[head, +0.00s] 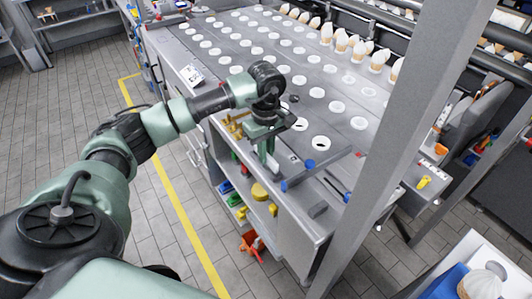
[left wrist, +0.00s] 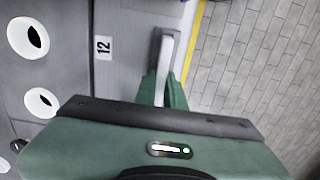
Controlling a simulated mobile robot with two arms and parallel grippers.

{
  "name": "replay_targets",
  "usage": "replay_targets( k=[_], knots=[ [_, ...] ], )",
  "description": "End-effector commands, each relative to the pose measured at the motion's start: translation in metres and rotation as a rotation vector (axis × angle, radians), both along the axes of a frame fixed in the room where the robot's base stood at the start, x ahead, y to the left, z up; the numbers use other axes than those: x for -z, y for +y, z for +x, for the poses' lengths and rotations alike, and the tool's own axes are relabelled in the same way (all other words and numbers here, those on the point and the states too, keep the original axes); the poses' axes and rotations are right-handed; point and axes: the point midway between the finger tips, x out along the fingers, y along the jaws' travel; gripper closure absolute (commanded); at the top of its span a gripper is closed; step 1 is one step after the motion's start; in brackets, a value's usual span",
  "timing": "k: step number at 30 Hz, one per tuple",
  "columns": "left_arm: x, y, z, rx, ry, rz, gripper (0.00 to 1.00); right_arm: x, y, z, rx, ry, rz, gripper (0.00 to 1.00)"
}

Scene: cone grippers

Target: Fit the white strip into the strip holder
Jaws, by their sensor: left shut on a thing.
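My left gripper (head: 266,148) is over the near edge of the long grey table, with its green fingers pointing down. In the left wrist view, its fingers (left wrist: 164,92) are shut on a pale, narrow piece that looks like the white strip (left wrist: 165,70). The strip's far end lies against a dark grey piece (left wrist: 154,42) at the table edge. I cannot tell whether that piece is the strip holder, or whether the strip is inside it or only beside it. The fingers and wrist hide much of this in the head view. My right gripper is not in view.
The grey table (head: 222,34) has rows of white discs and a white label marked 12 (left wrist: 103,47). Below its edge are shelves with coloured parts, including a yellow piece (head: 259,191). A metal post (head: 400,140) stands at right. Tiled floor with a yellow line (head: 172,181) is free at left.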

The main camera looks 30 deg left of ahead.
Motion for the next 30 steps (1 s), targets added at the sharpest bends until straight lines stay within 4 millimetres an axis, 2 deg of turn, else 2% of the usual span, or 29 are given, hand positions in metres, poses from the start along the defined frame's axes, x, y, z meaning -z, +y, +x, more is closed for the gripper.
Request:
replay_targets(
  k=[30],
  knots=[
    [0.0061,0.0,-0.0001,0.0,0.0,0.0,1.0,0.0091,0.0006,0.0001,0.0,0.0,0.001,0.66]
  ],
)
